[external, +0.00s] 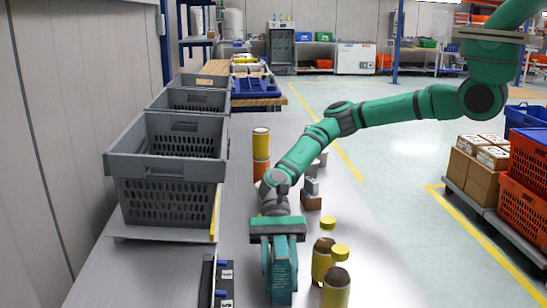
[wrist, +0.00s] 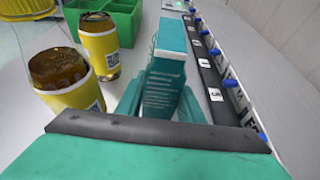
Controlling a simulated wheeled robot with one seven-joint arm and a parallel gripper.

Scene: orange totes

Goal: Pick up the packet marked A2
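A teal packet with lines of print (wrist: 166,82) is between the fingers of my gripper (wrist: 160,108) in the wrist view. The fingers lie close along both its sides with no clear gap, but I cannot tell whether they press on it. In the external view my gripper (external: 280,262) points down at the near part of the grey table, and its teal colour blends with the packet. I cannot read an A2 mark on the packet. A black strip with white labels and blue knobs (wrist: 207,62) runs just right of it, and shows left of the gripper in the external view (external: 207,284).
Jars with yellow labels (wrist: 66,90) stand left of my gripper in the wrist view, and close on its right in the external view (external: 322,262). A green bin (wrist: 122,14) is beyond them. Grey crates (external: 165,165) line the table's left side.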

